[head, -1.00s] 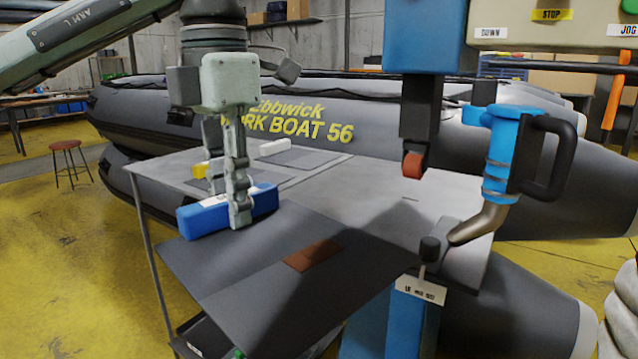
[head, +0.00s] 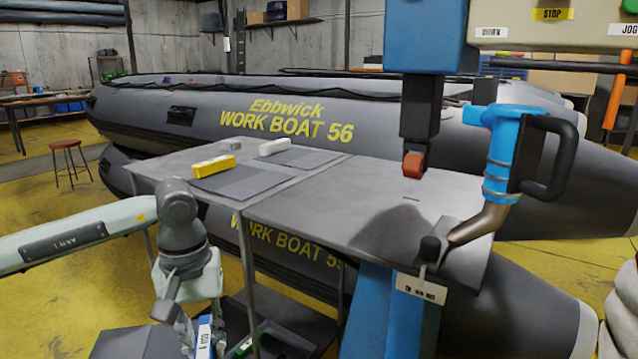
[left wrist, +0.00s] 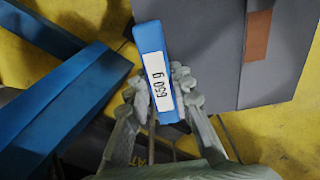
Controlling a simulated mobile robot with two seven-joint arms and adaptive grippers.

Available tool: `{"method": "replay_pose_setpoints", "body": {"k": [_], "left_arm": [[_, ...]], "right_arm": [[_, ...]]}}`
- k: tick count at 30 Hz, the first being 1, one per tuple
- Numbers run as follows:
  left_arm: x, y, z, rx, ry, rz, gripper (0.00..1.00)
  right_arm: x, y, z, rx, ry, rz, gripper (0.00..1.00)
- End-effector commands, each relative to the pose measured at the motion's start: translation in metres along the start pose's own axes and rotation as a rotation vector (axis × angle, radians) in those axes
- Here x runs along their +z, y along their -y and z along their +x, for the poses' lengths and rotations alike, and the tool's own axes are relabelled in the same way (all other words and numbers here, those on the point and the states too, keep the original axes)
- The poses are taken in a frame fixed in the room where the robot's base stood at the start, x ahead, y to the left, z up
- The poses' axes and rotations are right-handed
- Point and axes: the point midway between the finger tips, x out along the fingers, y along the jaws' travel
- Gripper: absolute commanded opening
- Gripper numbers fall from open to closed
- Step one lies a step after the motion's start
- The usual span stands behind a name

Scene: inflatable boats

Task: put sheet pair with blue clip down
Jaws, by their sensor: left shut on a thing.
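In the left wrist view the blue clip (left wrist: 148,40) reads "650 g" and sits between the fingers (left wrist: 160,102). The dark grey sheet pair (left wrist: 215,75) lies against the clip's right side there, with a brown patch (left wrist: 258,36). The head view cuts off most of the sheets, so I cannot tell whether they touch a surface. My right gripper is out of view.
The grey table (head: 340,218) carries a yellow clip (head: 213,167), a white clip (head: 274,147) and dark sheets. A green clip (head: 246,346) lies low beside my left gripper. A machine with a red roller (head: 413,164) and blue nozzle tool (head: 505,155) stands right. Grey boats fill the back.

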Motion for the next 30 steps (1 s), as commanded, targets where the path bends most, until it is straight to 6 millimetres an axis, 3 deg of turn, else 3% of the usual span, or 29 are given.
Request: {"method": "replay_pose_setpoints", "body": {"k": [7,23,26,30], "left_arm": [[0.005,0.009,0.023,-0.004,-0.001,0.226,0.00],[0.005,0.009,0.026,-0.005,-0.001,0.244,0.00],[0.008,0.009,0.043,-0.004,0.005,0.245,0.00],[0.018,0.011,0.091,0.000,0.010,0.246,0.00]], "right_arm": [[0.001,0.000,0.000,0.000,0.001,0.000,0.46],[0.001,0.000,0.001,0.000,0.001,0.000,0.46],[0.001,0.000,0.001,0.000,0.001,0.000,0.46],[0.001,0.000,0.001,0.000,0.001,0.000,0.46]]}}
